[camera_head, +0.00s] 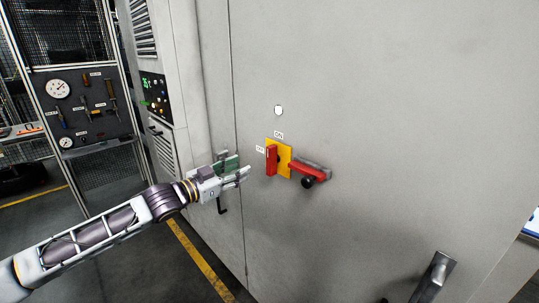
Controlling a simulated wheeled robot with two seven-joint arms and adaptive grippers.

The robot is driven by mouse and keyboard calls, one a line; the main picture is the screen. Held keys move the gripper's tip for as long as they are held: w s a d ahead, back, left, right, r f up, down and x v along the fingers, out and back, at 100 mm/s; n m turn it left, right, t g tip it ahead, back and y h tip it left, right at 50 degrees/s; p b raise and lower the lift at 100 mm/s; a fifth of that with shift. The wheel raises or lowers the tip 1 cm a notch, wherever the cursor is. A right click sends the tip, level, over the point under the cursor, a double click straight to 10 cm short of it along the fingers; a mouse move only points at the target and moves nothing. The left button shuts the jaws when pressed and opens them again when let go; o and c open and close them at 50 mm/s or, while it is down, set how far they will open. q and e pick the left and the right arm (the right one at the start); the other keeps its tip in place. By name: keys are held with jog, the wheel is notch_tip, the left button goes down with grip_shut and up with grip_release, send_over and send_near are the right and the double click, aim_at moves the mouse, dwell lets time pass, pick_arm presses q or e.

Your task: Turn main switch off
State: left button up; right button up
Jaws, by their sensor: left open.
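The main switch (283,158) is on the grey cabinet front near the middle of the head view. It has a yellow plate, a red upright block on its left side, and a red lever (308,172) reaching right, with a black knob (308,183) below it. A small label (278,135) above the plate appears to read ON; another label (260,150) is at its left and is too small to read surely. My left gripper (238,170) is open and empty, just left of the switch and apart from it.
The grey cabinet (400,90) fills the middle and right. A control panel (155,95) and a tool board (85,105) stand at left. A yellow line (200,262) crosses the floor.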

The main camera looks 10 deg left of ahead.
pick_arm(q)
jog(key=shift+s+d+r+n+h, duration=0.1)
jog(key=shift+d+n+h, duration=0.1)
jog(key=shift+n, duration=0.35)
jog(key=shift+s+d+r+n+h, duration=0.1)
jog(key=shift+d+n, duration=0.05)
jog(key=shift+n, duration=0.4)
pick_arm(e)
jog(key=shift+a, duration=0.55)
jog(key=shift+d, duration=0.1)
pick_arm(q)
jog(key=shift+w, duration=0.1)
pick_arm(e)
jog(key=shift+w+d+f, duration=0.1)
jog(key=shift+w+d, duration=0.1)
